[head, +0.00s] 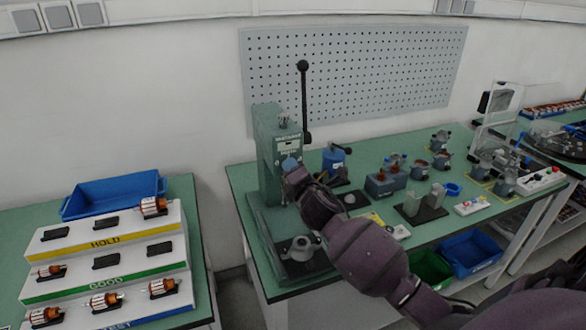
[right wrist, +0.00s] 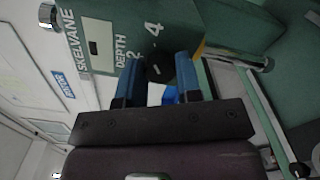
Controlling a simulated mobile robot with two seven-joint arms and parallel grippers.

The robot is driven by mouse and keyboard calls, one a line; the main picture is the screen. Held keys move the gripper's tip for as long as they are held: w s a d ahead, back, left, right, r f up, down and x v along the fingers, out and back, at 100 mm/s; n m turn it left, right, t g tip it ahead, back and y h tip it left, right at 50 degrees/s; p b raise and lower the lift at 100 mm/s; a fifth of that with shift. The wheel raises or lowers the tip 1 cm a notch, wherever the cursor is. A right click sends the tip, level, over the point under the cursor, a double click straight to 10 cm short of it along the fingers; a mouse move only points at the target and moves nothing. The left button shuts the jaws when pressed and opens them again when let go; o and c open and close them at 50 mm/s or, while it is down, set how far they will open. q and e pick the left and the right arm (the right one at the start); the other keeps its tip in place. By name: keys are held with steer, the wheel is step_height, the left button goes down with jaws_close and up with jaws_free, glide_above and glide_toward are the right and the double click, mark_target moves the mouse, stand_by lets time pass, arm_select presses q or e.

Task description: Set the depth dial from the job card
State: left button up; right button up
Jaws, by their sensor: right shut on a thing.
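The depth dial (right wrist: 158,64) is a black knob on the green press (right wrist: 215,25), beside the lettering "DEPTH" and the numbers 2 and 4. My right gripper (right wrist: 157,76) has its two blue fingers on either side of the dial and is shut on it. In the head view, the press (head: 265,150) stands at the left end of the right-hand bench, and my right gripper (head: 290,165) is at its front. The dial is hidden there by my gripper. The dial's pointer setting cannot be read. I cannot pick out the job card for sure. My left gripper is not in view.
The press has a tall black-knobbed lever (head: 304,95). A grey metal part (head: 300,249) sits at its base. The bench (head: 235,178) holds a blue device (head: 336,160) and several fixtures. A tiered rack (head: 75,262) with copper-wound parts stands on the left table, before a blue bin (head: 112,194).

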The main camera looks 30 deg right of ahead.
steer(key=shift+m, duration=0.5)
steer(key=o, duration=0.9)
steer(key=shift+o, duration=0.2)
steer(key=v, duration=1.1)
steer(key=shift+b, duration=0.3)
steer(key=shift+w, duration=0.1)
